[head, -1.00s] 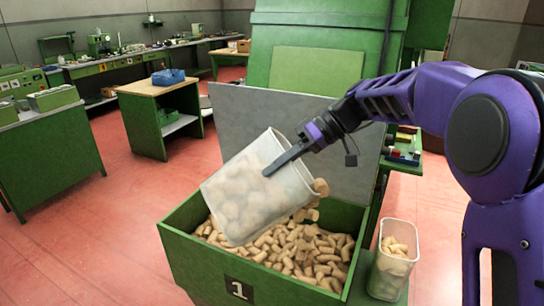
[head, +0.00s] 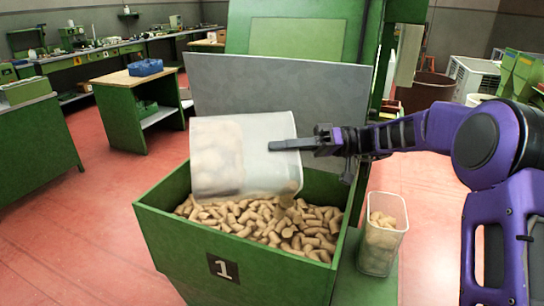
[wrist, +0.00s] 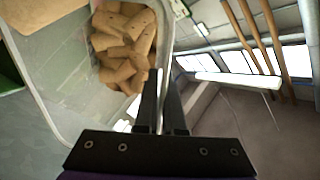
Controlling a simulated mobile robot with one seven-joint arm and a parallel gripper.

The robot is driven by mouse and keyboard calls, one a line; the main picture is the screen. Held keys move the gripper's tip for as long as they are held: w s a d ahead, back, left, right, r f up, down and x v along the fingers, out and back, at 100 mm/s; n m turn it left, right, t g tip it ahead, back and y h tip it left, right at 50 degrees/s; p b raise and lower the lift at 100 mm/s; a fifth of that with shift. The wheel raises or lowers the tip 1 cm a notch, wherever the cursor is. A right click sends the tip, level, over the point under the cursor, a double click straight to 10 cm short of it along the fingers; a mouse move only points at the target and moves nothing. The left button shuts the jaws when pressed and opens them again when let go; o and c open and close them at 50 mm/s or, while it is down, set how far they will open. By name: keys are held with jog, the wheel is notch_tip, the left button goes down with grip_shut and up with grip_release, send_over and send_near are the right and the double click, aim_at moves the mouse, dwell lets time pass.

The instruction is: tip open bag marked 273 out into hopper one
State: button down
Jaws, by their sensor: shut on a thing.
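A translucent whitish container (head: 225,150) hangs tilted on its side over the green hopper marked 1 (head: 180,248). No number 273 shows on it. My gripper (head: 272,146) is shut on its wall. Corks show dimly through its side, and a few spill at its lower right corner (head: 291,188) into the hopper. The wrist view shows the container's inside (wrist: 60,65) with several corks (wrist: 125,45) still in it, beside my fingers (wrist: 163,88). The hopper holds a broad heap of corks (head: 270,225).
A second clear container (head: 380,250) with some corks stands upright on a green ledge right of the hopper. A grey panel (head: 280,95) rises behind the hopper. A bench with a blue bin (head: 146,67) stands back left, and red floor lies open at left.

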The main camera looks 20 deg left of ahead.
jog(key=shift+w+d+r+g+y+b, duration=0.2)
jog(key=shift+w+d+r+g+y, duration=0.15)
jog(key=shift+d+y, duration=0.15)
jog(key=shift+w+d+r+g+y+b, duration=0.25)
jog(key=shift+d+g+y, duration=0.15)
jog(key=shift+y, duration=0.2)
jog(key=shift+w+d+r+g+y, duration=0.35)
jog(key=shift+d+r+y, duration=0.2)
jog(key=shift+r+y, duration=0.1)
